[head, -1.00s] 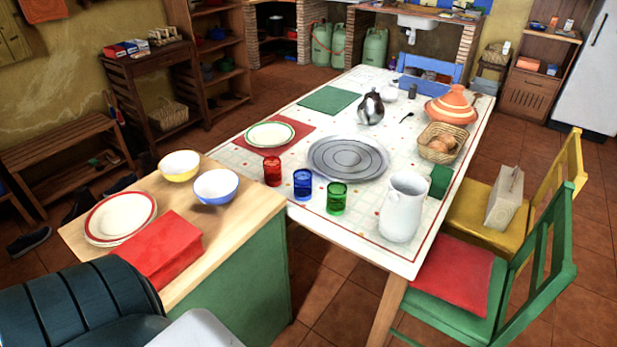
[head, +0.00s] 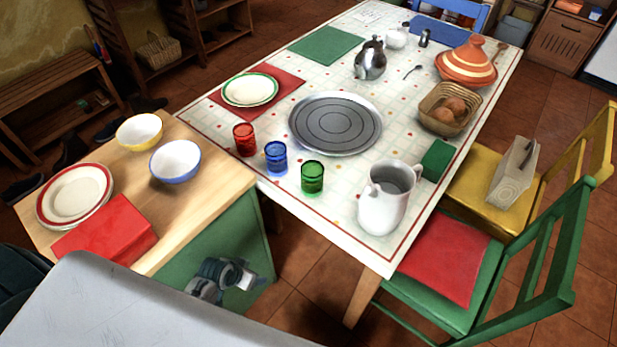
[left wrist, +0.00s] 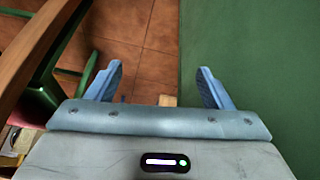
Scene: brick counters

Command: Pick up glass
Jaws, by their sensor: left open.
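Three glasses stand upright in a slanting row near the left edge of the dining table (head: 340,208): a red glass (head: 244,140), a blue glass (head: 276,158) and a green glass (head: 312,178). My left gripper (left wrist: 159,70) is open and empty in the left wrist view, with floor tiles between its fingers and a green panel to the right. In the head view a part of my arm shows low in front of the green counter side, below table height and apart from the glasses. My right gripper is not in view.
A white jug (head: 385,212) stands right of the green glass, and a round metal tray (head: 335,124) lies behind. The wooden counter (head: 188,205) carries bowls, plates and a red box (head: 105,231). A green chair (head: 440,262) stands at the right. Floor shows between counter and table.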

